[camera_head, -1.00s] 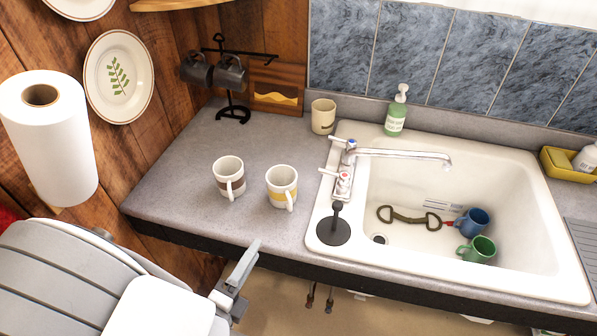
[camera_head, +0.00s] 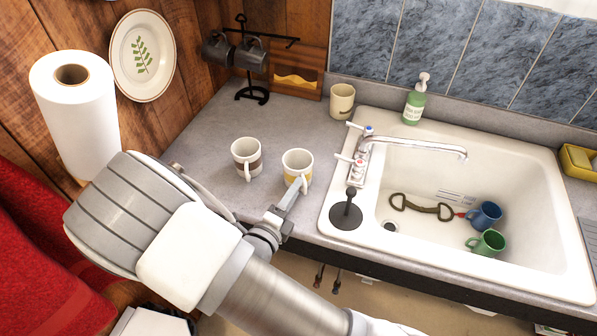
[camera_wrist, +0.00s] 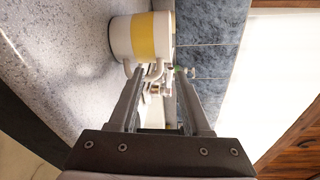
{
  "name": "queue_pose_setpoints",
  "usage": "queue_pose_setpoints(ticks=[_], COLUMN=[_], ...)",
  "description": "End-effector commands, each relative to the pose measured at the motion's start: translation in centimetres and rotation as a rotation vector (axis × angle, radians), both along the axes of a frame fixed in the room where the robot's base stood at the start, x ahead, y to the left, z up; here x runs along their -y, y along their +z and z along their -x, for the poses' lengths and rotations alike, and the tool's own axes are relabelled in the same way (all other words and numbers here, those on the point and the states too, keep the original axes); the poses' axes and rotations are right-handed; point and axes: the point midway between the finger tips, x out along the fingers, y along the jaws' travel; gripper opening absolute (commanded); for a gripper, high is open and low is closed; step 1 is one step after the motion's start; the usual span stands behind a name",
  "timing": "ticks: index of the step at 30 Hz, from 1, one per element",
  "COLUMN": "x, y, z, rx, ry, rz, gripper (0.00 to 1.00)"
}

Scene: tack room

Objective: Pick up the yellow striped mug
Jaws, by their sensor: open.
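The yellow striped mug (camera_head: 296,168) is white with a yellow band and stands upright on the grey counter, left of the sink. Its handle faces the counter's front edge. It also shows at the top of the wrist view (camera_wrist: 140,38), its handle close to the fingertips. My gripper (camera_head: 298,190) is open at the mug's front, by the handle. In the wrist view the two fingers (camera_wrist: 158,82) are apart. I cannot tell whether a finger touches the handle. A white mug with a brown band (camera_head: 246,158) stands just left of it.
The white sink (camera_head: 400,262) holds a blue mug (camera_head: 485,214), a green mug (camera_head: 487,243) and a double-ended tool. The tap (camera_head: 410,145) and a black plunger-like piece (camera_head: 346,212) stand right of the mug. A beige cup (camera_head: 342,101) and mug rack (camera_head: 250,60) are behind.

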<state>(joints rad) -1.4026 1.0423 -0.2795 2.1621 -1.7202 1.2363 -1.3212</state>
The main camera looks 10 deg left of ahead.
Motion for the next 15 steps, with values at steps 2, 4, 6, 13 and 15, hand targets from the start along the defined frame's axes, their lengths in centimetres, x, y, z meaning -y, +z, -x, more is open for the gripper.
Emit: queue_pose_setpoints(ticks=[2,4,6,13,15], x=[0.3,0.5,0.6,0.6,0.6], y=[0.0,-0.2,-0.3,-0.4,-0.4], z=[-1.3,-2.2,-2.8,-3.2,-3.2], rx=[0.0,0.001,0.0,-0.001,-0.001], ry=[-0.003,-0.002,-0.002,0.0,0.0], rz=[0.001,0.0,0.0,0.0,0.0], gripper=[0.48,0.48,0.48,0.48,0.45])
